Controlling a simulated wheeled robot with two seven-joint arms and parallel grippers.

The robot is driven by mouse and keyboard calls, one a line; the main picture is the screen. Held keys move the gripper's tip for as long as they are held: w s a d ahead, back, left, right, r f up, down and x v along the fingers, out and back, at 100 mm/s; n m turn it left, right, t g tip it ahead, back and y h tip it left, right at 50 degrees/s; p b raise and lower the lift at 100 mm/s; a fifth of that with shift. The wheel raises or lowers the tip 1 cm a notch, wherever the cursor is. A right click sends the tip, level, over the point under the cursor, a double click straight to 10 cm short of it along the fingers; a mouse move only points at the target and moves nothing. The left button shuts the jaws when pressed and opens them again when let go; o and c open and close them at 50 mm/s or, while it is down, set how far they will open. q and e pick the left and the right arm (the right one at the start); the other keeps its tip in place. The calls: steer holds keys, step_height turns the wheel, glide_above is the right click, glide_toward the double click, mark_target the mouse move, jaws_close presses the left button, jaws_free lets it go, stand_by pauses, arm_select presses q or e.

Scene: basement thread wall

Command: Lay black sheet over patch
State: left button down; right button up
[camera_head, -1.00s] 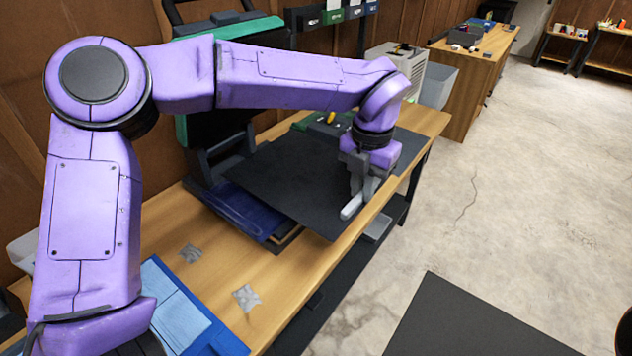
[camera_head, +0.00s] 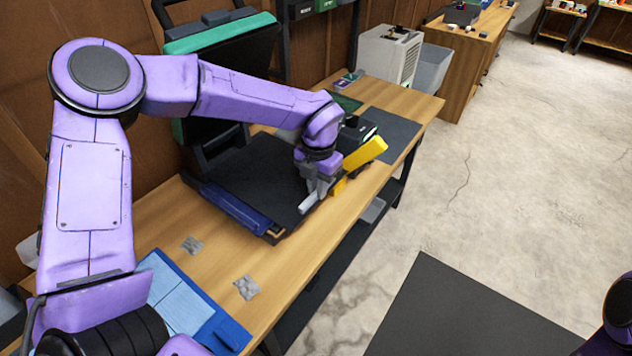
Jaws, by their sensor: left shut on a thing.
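The black sheet (camera_head: 255,172) lies low and roughly flat over the lower plate of a press with a raised green-topped lid (camera_head: 222,36). Dark blue cloth (camera_head: 236,212) shows along the sheet's front left edge. My left gripper (camera_head: 312,200) is shut on the sheet's right edge. I cannot tell whether the whole sheet touches what is under it. No patch shows on the cloth; that area is covered by the sheet. A piece of my right arm shows at the bottom right corner, but its gripper is out of view.
Two small grey squares (camera_head: 246,287) (camera_head: 192,245) and folded blue cloth (camera_head: 190,305) lie on the wooden table (camera_head: 290,262) in front. A yellow-handled item (camera_head: 365,152) and a dark mat (camera_head: 390,132) are right of the gripper. The table's front right edge is clear.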

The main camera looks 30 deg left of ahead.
arm_select(q)
steer(key=shift+d+f, duration=0.1)
steer(key=shift+f, duration=0.3)
steer(key=c, duration=1.1)
jaws_free()
steer(key=shift+r, duration=0.1)
step_height(320, 180, up, 13)
steer(key=b, duration=0.1)
steer(key=shift+f, duration=0.2)
